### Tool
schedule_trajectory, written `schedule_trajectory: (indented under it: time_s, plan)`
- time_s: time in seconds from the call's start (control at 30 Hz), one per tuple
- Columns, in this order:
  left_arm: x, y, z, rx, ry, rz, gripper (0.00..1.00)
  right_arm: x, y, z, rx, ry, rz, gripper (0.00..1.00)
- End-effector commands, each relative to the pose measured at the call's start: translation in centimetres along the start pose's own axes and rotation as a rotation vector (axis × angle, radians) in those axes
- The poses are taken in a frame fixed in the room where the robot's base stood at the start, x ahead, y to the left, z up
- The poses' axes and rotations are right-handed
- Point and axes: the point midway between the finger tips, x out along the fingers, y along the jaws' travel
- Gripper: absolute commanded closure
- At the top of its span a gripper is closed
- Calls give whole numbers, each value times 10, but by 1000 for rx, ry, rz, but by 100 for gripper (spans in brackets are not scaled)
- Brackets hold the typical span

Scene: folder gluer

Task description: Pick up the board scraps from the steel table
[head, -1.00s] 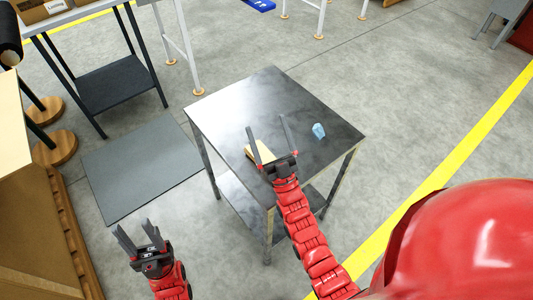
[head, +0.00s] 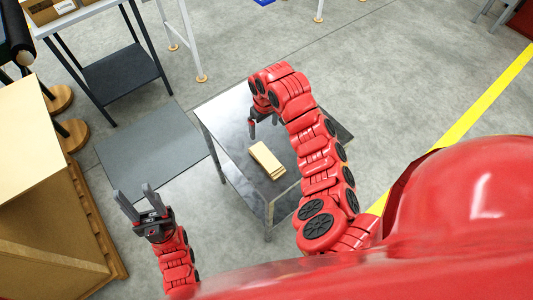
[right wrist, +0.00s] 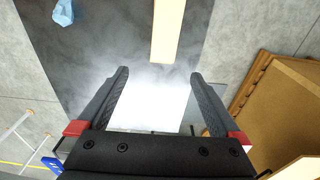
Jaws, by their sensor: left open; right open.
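The tan board scraps (head: 266,160) lie on the steel table (head: 222,110), apparently stacked slightly askew. In the right wrist view one tan strip (right wrist: 167,30) shows beyond the fingertips, its far end cut off by the frame. My right gripper (head: 263,126) is open and empty above the table, on the far side of the scraps. In the wrist view its fingers (right wrist: 160,80) are spread with nothing between them. My left gripper (head: 136,202) is open and empty, left of the table and away from the scraps.
A crumpled blue piece (right wrist: 63,12) lies on the tabletop in the wrist view; my right arm hides it in the head view. A grey mat (head: 150,150) lies on the floor left of the table. A large tan carton (head: 40,150) stands at far left.

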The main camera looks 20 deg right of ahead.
Motion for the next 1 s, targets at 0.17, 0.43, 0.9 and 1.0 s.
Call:
schedule_trajectory:
  time_s: [0.17,0.43,0.9,1.0]
  plan:
    - [1,0,0,0,0,0,50,-6,-4,15,-7,-74,-16,0]
    - [-24,1,4,0,0,0,50,46,-5,20,-4,-75,-19,0]
    - [-52,3,9,0,0,0,50,109,-6,24,-6,-74,-15,0]
    - [-42,2,7,0,0,0,50,113,-7,27,-6,-74,-15,0]
